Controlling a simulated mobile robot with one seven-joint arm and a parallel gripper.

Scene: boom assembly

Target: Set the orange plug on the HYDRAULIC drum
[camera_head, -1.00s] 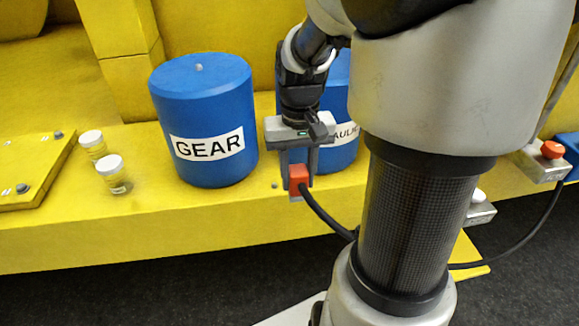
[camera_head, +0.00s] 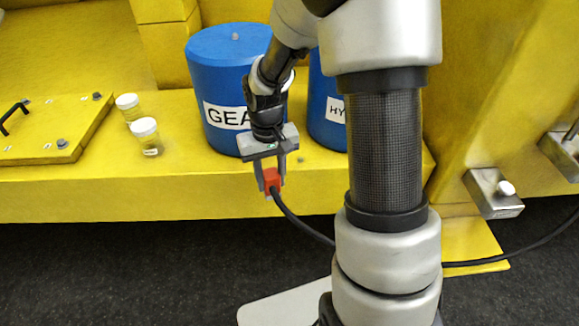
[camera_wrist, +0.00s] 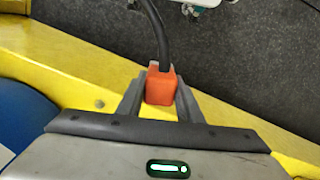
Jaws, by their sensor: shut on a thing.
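My gripper (camera_head: 270,180) is shut on the orange plug (camera_head: 271,179), which has a black cable trailing down and right. The plug also shows between the fingers in the wrist view (camera_wrist: 160,87). In the head view my gripper hangs in front of the ledge's front edge, below the GEAR drum and left of the HYDRAULIC drum. The HYDRAULIC drum (camera_head: 327,110) is blue with a white label, of which only "HY" shows; my arm hides its right part and most of its top.
The blue GEAR drum (camera_head: 222,70) stands left on the yellow ledge (camera_head: 120,190), partly behind my arm. Two white-capped jars (camera_head: 146,135) stand further left, near a yellow hatch panel (camera_head: 50,130) with a black handle. A grey box (camera_head: 496,192) is at the right.

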